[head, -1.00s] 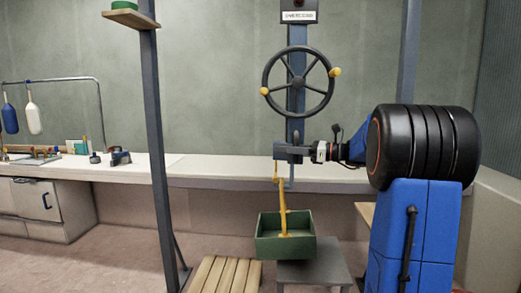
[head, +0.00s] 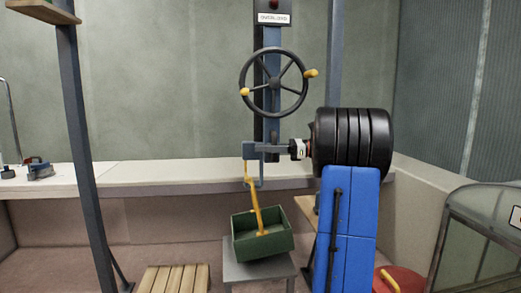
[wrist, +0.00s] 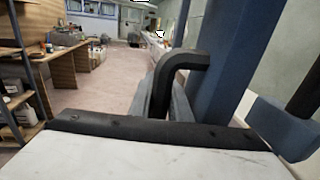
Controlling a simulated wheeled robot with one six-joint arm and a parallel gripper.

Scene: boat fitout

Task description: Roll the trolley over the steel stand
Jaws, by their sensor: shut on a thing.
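The trolley is a blue-grey upright (head: 265,125) with a black handwheel (head: 274,83) that has two yellow knobs. From its low bracket (head: 256,149) a yellow hanger (head: 254,196) runs down to a green open box (head: 263,243), which looks slightly tilted. The grey steel stand (head: 243,271) is below the box; in the picture the box lies over its top, and the gap is hard to judge. My gripper (head: 284,149) is at the bracket's right side, shut on the trolley.
A fixed post (head: 85,150) stands left. A slatted wooden pallet (head: 173,279) lies left of the stand. A long pale counter (head: 150,173) runs behind. A red round object (head: 400,280) and a glazed grey housing (head: 485,245) are at right. Floor left of the pallet looks clear.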

